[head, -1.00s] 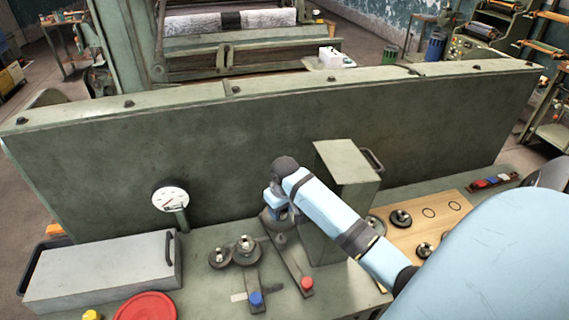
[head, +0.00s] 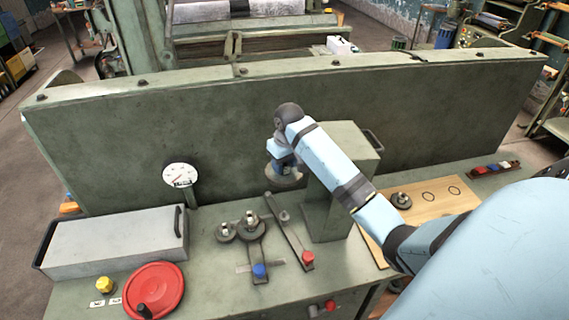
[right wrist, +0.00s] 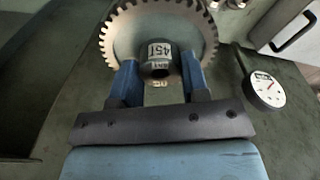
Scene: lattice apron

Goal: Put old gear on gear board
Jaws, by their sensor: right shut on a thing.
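My right gripper (head: 284,167) is shut on the hub of a toothed metal gear (head: 287,181) and holds it in the air, left of the green box housing. In the right wrist view the gear (right wrist: 122,40) has a hub label that seems to read 45T, between the blue fingers (right wrist: 160,75). Below it is a bare stud (head: 285,215) on the red-knobbed lever (head: 290,232). The wooden gear board (head: 455,194) lies at the right, with a dark gear (head: 401,201) and outlined circles; my arm hides part of it. My left gripper is not in view.
The green box housing (head: 335,180) stands between the held gear and the board. Two meshed gears (head: 238,228) sit by the blue-knobbed lever (head: 258,262). A dial gauge (head: 180,176), grey case (head: 115,248) and red handwheel (head: 155,288) are at left. A tall green panel (head: 290,115) closes the back.

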